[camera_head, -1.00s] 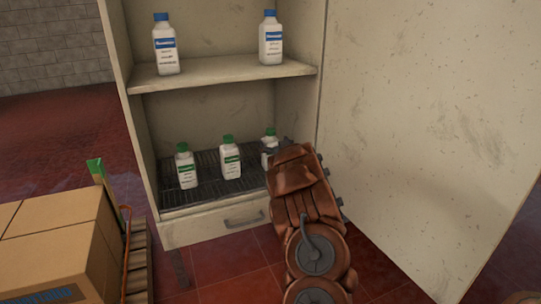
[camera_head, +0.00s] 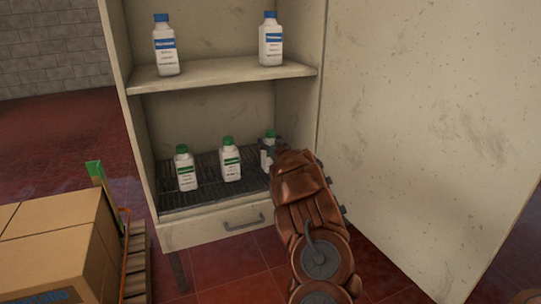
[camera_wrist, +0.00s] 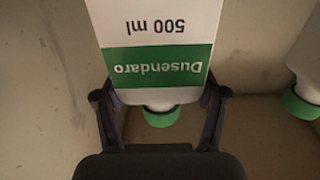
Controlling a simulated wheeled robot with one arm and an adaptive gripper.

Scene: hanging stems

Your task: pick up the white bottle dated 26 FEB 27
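A white bottle with a green cap and a green band (camera_head: 264,160) stands at the right end of the cabinet's lower level, partly hidden by my gripper (camera_head: 272,152). In the wrist view this bottle (camera_wrist: 155,27) appears upside down, its label reading "Dusendaro 500 ml". There, the fingers of my gripper (camera_wrist: 159,97) are open, one on each side of the bottle near its shoulder, very close to it. Contact is unclear. Two similar green-capped bottles stand to the left: the middle one (camera_head: 230,163) and the left one (camera_head: 185,172). No date is legible on any bottle.
Two blue-capped bottles (camera_head: 165,48) (camera_head: 270,42) stand on the upper shelf (camera_head: 220,73). The open cabinet door (camera_head: 420,120) is close on the right. Cardboard boxes (camera_head: 55,240) stand at lower left. Another green-capped bottle (camera_wrist: 312,60) shows at the wrist view's right edge.

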